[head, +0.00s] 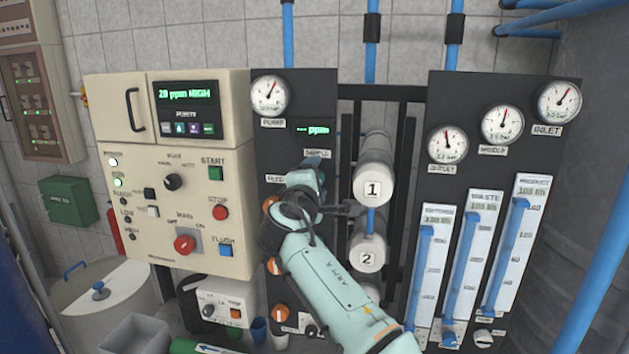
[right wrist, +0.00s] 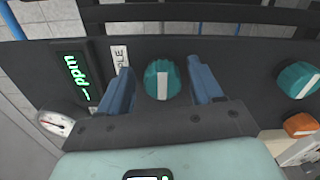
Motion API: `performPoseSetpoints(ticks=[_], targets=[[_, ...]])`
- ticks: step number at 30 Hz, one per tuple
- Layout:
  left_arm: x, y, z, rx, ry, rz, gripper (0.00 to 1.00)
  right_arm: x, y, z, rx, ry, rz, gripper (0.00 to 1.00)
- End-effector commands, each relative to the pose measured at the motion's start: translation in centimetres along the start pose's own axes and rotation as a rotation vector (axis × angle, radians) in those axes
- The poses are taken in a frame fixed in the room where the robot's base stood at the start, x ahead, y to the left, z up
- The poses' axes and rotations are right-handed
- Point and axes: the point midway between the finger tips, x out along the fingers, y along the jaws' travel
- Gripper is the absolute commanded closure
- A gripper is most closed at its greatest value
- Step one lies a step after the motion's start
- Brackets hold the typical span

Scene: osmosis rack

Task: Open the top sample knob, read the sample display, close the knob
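The top sample knob (right wrist: 160,82) is teal with a white bar that runs up and down in the right wrist view. My right gripper (right wrist: 164,88) is open, with one blue finger on each side of this knob and gaps showing between. In the head view my right gripper (head: 312,178) is at the dark panel and mostly hides the knob. The sample display (head: 316,130) shows dashes and "ppm" in green. It also shows in the right wrist view (right wrist: 78,78), turned sideways, beside a partly hidden label. My left gripper is not in view.
A second teal knob (right wrist: 297,80) and an orange knob (right wrist: 302,125) sit nearby in the right wrist view. The cream control box (head: 240,150) stands left, its display (head: 187,93) reading "29 ppm HIGH". White cylinders (head: 373,182) marked 1 and 2 stand close right of my gripper.

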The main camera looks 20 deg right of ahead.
Motion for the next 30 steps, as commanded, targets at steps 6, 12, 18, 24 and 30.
performPoseSetpoints(ticks=[6,12,18,24,30], targets=[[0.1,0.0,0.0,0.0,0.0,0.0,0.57,-0.1,-0.1,-0.1,-0.002,0.002,-0.002,0.35],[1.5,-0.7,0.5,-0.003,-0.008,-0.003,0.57,-2.2,-0.4,-0.3,0.0,0.006,-0.002,0.35],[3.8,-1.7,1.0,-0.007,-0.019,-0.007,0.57,-6.7,-0.5,-0.3,0.0,0.008,-0.002,0.35],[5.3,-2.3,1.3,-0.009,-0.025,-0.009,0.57,-10.7,-0.3,-0.2,-0.001,0.005,-0.001,0.35],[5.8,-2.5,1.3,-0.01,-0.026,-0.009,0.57,-12.9,-0.1,-0.1,-0.001,0.002,-0.001,0.35]])
